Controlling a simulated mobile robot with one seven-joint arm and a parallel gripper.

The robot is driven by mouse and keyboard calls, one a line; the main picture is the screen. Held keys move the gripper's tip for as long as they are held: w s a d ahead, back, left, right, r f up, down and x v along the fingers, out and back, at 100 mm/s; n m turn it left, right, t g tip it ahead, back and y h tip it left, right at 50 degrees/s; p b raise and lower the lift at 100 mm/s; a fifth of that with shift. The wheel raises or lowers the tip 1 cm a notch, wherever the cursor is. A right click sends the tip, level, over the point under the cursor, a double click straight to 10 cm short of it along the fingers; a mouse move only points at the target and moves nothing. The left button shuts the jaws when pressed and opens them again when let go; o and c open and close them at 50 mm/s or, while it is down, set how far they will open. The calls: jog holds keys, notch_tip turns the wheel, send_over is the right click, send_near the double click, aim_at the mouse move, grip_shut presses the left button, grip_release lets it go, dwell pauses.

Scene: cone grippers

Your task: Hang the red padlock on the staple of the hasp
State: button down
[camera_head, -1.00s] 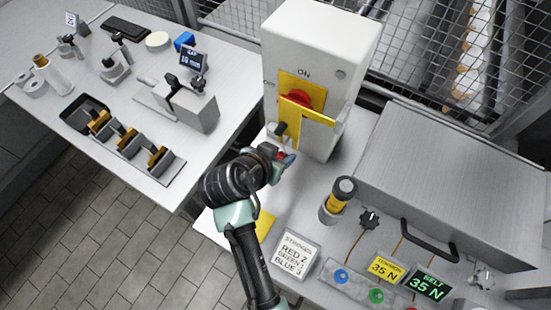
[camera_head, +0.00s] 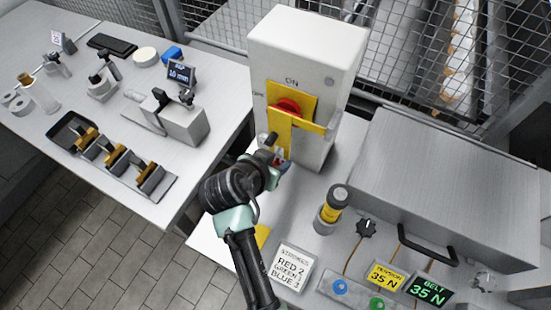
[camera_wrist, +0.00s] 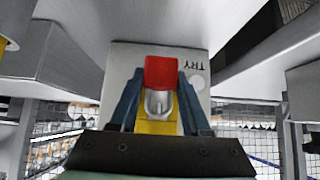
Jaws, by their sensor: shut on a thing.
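The red padlock (camera_wrist: 161,72) is between the two fingers of my gripper (camera_wrist: 160,88) in the wrist view, with its grey U-shaped shackle (camera_wrist: 158,103) showing. My gripper is shut on it. In the head view my gripper (camera_head: 279,163) is at the front of the white switch box (camera_head: 308,45), just below the yellow hasp (camera_head: 281,132). A yellow part (camera_wrist: 157,127) shows behind the shackle in the wrist view. The staple is not clear in either view, and I cannot tell whether the shackle touches it.
The box carries a red rotary knob (camera_head: 288,107) on a yellow plate. A strength sign (camera_head: 291,268) lies in front. The left table (camera_head: 60,170) holds several tools.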

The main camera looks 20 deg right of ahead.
jog(key=shift+c, duration=1.4)
grip_release()
jog(key=v, duration=1.3)
jog(key=w+a+r+n+t+y+p, duration=0.15)
jog(key=w+r+t, duration=0.25)
jog(key=r, duration=0.6)
jog(key=w+a+r+n+t+y, duration=0.1)
jog(key=w+a+r+n+t, duration=0.2)
jog(key=r, duration=0.6)
jog(key=w+a+r+n+t+y+p, duration=0.1)
jog(key=w+r+t, duration=0.35)
jog(key=r, duration=0.55)
jog(key=s+a+r+n+t+y, duration=0.1)
jog(key=s+r+t, duration=0.4)
jog(key=r, duration=0.7)
jog(key=s+a+r+n+t+y, duration=0.2)
jog(key=s+r+n+t, duration=0.2)
jog(key=r, duration=0.9)
jog(key=s+t, duration=0.1)
jog(key=s, duration=0.2)
jog(key=shift+r+p, duration=0.35)
